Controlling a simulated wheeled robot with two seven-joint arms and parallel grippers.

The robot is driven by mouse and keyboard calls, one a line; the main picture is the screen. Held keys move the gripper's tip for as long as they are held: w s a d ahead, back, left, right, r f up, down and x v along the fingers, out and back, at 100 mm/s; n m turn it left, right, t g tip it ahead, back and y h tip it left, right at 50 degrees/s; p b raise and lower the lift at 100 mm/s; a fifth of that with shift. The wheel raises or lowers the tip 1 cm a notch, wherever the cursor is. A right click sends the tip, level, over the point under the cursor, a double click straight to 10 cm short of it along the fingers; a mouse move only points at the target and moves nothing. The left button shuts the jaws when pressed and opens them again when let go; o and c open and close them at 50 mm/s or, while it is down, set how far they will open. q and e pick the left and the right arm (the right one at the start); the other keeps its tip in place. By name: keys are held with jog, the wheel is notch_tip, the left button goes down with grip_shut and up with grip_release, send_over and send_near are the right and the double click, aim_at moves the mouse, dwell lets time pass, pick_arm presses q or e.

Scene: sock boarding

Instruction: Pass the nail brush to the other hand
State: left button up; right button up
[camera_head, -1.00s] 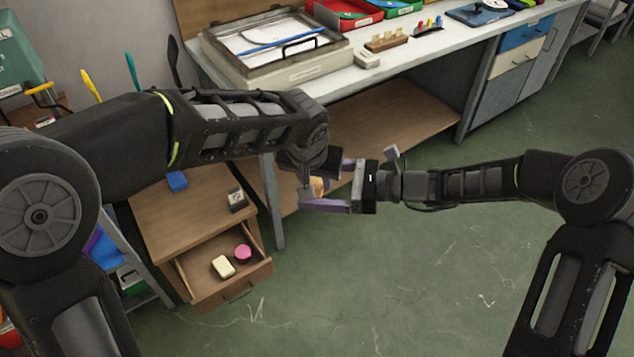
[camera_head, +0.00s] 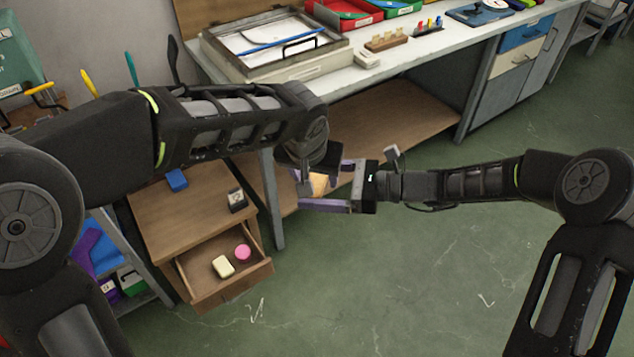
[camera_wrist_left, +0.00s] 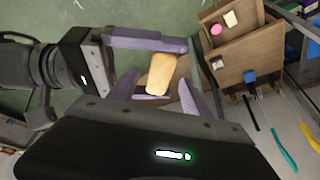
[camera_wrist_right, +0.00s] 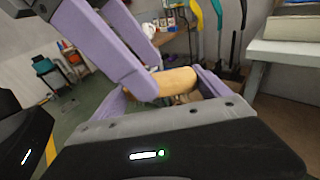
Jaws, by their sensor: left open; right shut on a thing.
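The nail brush (camera_head: 319,184) is a small tan, wooden-looking block held in the air between my two grippers. My right gripper (camera_head: 335,187), with purple fingers, is shut on it from the right in the head view. My left gripper (camera_head: 317,172) is open at the brush's left end. In the left wrist view its purple fingers stand apart on either side of the near end of the brush (camera_wrist_left: 162,73). In the right wrist view the brush (camera_wrist_right: 176,82) is partly hidden by fingers. I cannot tell whether the left fingers touch it.
Below on the left, a wooden cabinet (camera_head: 180,218) has an open drawer with a cream block (camera_head: 223,266) and a pink round thing (camera_head: 243,252). A white workbench (camera_head: 400,62) with trays stands behind. The green floor at right is clear.

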pick_arm(q)
jog(key=v, duration=1)
